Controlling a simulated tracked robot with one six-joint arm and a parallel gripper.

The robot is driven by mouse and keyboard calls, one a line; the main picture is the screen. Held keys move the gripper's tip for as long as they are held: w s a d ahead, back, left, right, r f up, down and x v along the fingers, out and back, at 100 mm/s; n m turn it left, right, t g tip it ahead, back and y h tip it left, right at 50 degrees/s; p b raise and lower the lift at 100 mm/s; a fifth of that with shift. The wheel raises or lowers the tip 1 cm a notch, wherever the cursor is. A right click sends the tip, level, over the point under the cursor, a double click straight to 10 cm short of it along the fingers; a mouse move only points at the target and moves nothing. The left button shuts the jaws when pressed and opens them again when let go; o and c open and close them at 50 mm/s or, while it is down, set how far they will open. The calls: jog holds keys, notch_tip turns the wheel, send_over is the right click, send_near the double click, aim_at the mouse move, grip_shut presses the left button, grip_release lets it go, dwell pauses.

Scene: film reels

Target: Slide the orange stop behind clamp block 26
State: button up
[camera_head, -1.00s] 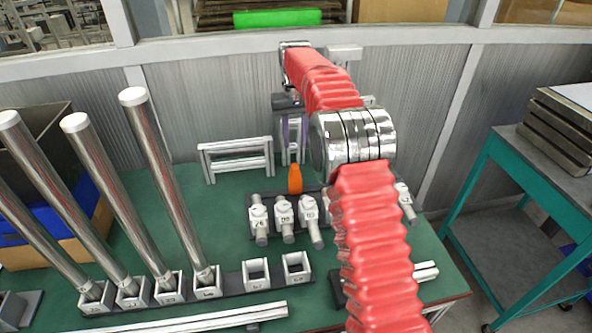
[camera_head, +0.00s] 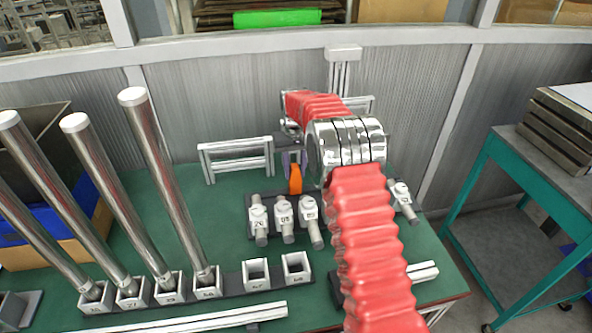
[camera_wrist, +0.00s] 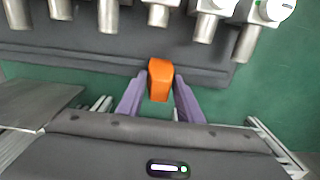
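The orange stop (camera_head: 295,181) stands upright at the back edge of the dark base (camera_wrist: 215,65) that carries the clamp blocks. It is behind the second and third blocks from the left. The leftmost clamp block (camera_head: 259,217) has a small label that looks like 26, though it is blurred. My gripper (camera_head: 294,163) points down from above, its two purple fingers either side of the stop. The wrist view shows the stop (camera_wrist: 160,78) between the fingertips, with green tabletop visible in narrow gaps beside it. The fingers look open, and contact is not clear.
More clamp blocks stand right of the leftmost one, some hidden by my arm. A metal frame (camera_head: 236,158) stands behind the row to the left. Tall steel rods (camera_head: 168,187) rise from square sockets at left. Green tabletop (camera_head: 225,215) is bare between them and the blocks.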

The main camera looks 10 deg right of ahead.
jog(key=shift+f, duration=0.1)
jog(key=shift+c, duration=0.4)
grip_shut()
